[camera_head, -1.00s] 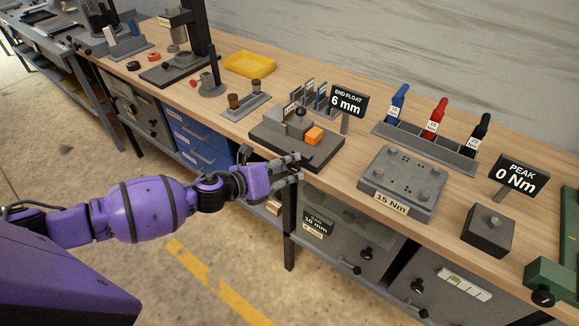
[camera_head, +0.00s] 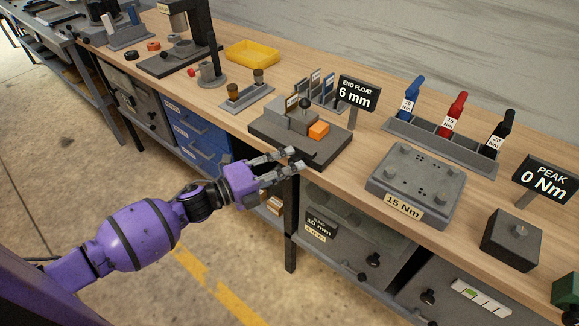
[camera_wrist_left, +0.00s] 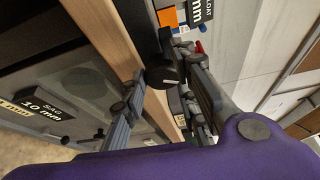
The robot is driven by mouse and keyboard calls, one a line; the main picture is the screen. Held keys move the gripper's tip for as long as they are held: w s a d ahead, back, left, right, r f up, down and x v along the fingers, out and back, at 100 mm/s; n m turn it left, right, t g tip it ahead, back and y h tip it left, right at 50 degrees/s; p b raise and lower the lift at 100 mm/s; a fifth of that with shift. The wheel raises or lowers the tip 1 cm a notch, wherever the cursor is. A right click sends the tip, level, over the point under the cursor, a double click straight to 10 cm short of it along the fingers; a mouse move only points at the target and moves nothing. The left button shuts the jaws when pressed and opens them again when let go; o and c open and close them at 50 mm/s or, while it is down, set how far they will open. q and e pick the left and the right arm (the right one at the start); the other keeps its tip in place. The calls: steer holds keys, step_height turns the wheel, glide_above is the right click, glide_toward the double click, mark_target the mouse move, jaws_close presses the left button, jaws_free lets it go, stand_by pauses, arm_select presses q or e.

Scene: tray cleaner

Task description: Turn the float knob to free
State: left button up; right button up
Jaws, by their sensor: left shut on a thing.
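The end float fixture (camera_head: 264,136) is a dark base with a grey block and an orange block (camera_head: 318,130), at the bench's front edge. Its sign (camera_head: 357,95) reads "END FLOAT 6 mm". The float knob (camera_wrist_left: 162,73) is round and black with a short white mark, seen in the left wrist view. My left gripper (camera_head: 298,160) is at the fixture's front edge, its fingers either side of the knob and shut on it. No "free" label is readable. My right gripper is not in view.
Right of the fixture are a grey block labelled 15 Nm (camera_head: 415,185), a rack (camera_head: 440,147) with blue, red and black tools, and a dark box (camera_head: 511,238). A yellow tray (camera_head: 252,53) stands behind. Drawers and cabinets fill the space below the bench.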

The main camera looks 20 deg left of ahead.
arm_select(q)
steer(key=n, duration=0.2)
steer(key=f+n+t+b, duration=0.1)
steer(key=n, duration=0.1)
steer(key=n+t, duration=0.1)
steer(key=n, duration=0.1)
steer(key=shift+s+d+f+h+b, duration=0.1)
steer(key=shift+s+f+h+b, duration=0.1)
steer(key=shift+f+h+b, duration=0.15)
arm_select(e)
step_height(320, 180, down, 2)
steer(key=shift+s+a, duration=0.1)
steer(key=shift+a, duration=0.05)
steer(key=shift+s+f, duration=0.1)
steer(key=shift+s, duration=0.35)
arm_select(q)
steer(key=o, duration=0.9)
steer(key=shift+d, duration=0.1)
steer(key=shift+o, duration=0.6)
steer(key=shift+r, duration=0.15)
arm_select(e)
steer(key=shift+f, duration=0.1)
arm_select(q)
steer(key=shift+r, duration=0.15)
steer(key=shift+w+r, duration=0.1)
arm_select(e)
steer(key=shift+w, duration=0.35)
